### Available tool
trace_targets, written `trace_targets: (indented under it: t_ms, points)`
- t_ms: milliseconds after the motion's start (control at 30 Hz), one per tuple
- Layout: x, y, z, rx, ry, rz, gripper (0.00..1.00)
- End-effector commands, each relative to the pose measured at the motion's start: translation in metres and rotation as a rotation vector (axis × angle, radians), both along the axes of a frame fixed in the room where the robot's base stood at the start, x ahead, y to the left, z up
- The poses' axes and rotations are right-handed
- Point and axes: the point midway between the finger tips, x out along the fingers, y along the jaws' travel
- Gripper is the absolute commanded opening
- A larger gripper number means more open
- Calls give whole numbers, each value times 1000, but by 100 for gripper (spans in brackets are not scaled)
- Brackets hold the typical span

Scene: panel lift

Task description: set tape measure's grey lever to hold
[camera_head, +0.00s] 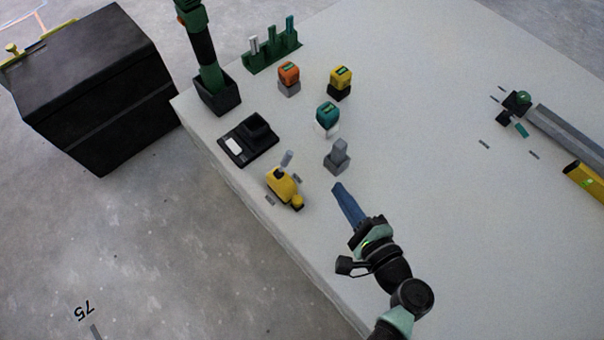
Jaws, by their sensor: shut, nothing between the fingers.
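The tape measure (283,187) appears to be the yellow body near the table's left edge, with a smaller yellow part at its lower right. Its grey lever (287,158) sticks up from a dark spot on top, tilted a little to the right. Small grey marks lie on the table on either side of the body; I cannot read them. My gripper (337,186) is shut and empty, its blue fingers together. It is to the right of the tape measure and apart from it, just below a grey block.
The grey block (337,158) stands close above my fingertips. Teal (327,114), orange (289,73) and yellow (341,78) blocks on bases stand farther back. A black tray (234,147) lies left of them.

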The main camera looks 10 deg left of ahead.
Motion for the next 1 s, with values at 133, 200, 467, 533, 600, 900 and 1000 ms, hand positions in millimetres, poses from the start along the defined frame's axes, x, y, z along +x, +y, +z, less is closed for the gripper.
trace_targets:
  t_ms: [133, 200, 467, 533, 600, 900, 1000]
  points:
    - [-10, 1, -21, 59, 26, -11, 0]
    - [-12, 1, -23, 70, 30, -13, 0]
    - [-12, 1, -22, 75, 31, -14, 0]
    - [-12, 1, -22, 74, 31, -13, 0]
    - [-11, 2, -23, 73, 31, -13, 0]
    - [23, 28, -35, 71, 28, -9, 0]
    - [40, 42, -39, 72, 28, -8, 0]
